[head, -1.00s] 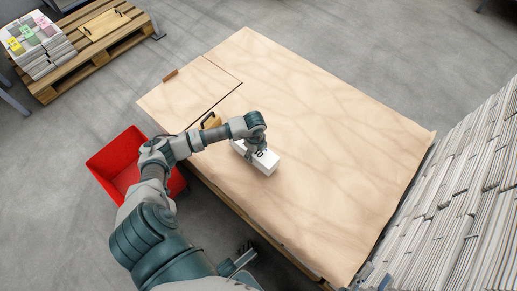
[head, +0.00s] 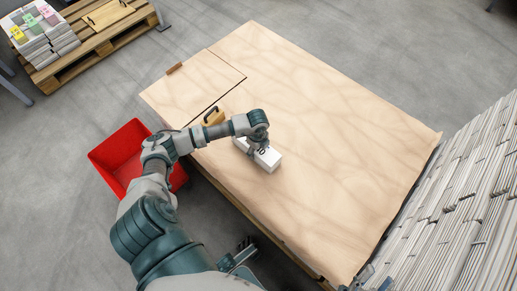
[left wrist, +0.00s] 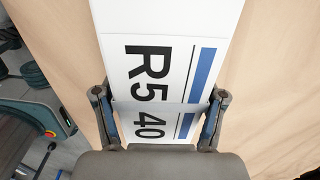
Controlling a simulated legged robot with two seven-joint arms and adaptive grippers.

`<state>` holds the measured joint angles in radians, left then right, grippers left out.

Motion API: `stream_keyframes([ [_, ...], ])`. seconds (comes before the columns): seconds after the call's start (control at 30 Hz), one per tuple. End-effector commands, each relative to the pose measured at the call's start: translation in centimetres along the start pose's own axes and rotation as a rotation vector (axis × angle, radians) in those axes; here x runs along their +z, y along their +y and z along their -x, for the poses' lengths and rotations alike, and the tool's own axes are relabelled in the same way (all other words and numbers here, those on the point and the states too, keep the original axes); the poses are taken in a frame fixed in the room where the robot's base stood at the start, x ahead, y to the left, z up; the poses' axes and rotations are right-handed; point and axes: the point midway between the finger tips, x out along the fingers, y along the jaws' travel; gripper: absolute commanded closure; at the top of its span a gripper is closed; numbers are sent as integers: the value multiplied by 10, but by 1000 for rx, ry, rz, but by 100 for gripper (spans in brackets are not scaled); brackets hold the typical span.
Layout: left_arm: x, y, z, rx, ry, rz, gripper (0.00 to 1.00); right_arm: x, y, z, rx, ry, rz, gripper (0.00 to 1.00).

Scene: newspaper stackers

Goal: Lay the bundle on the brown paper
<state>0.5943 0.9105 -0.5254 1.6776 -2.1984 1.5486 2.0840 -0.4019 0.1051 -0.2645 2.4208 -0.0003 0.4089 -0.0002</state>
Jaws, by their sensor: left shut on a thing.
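The bundle is a long white block (head: 271,160) over the brown paper (head: 340,130) near its left front edge. Its printed label with "R5 40" and a blue stripe faces up in the left wrist view (left wrist: 160,75). My left gripper (head: 257,146) is shut on the bundle, with one finger on each long side in the left wrist view (left wrist: 160,108). The bundle looks level and close to the paper, but I cannot tell if its underside touches. Part of my right gripper (head: 364,275) seems to show at the bottom edge; its jaws are unclear.
A wooden block with a dark handle (head: 214,117) lies beside the bundle. A red bin (head: 115,150) stands left of the table. Tall newspaper stacks (head: 475,190) line the right side. A pallet (head: 95,50) with stacks and a board is at upper left. Most of the paper is clear.

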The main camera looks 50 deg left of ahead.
Motion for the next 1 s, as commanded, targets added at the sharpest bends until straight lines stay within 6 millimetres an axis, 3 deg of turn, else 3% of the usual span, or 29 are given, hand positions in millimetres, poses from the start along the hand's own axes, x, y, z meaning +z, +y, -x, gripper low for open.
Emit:
stream_keyframes([
  [0.37, -2, -1, -4, -5, 0, -1, 99, 3, 2, 2, 2, -4, -1, 60],
  [0.4, -1, -1, -4, -5, 1, -1, 25, 3, 1, 2, 1, -4, -1, 60],
  [0.5, 0, -1, -5, -4, 2, -1, 0, 3, 0, 2, 0, -4, 0, 60],
  [0.83, -1, 0, -7, 2, 1, -1, 0, 3, 0, 2, 1, -5, 0, 60],
  [1.0, -1, -1, 9, -2, 0, -2, 0, 3, 2, 2, 1, -4, -1, 60],
])
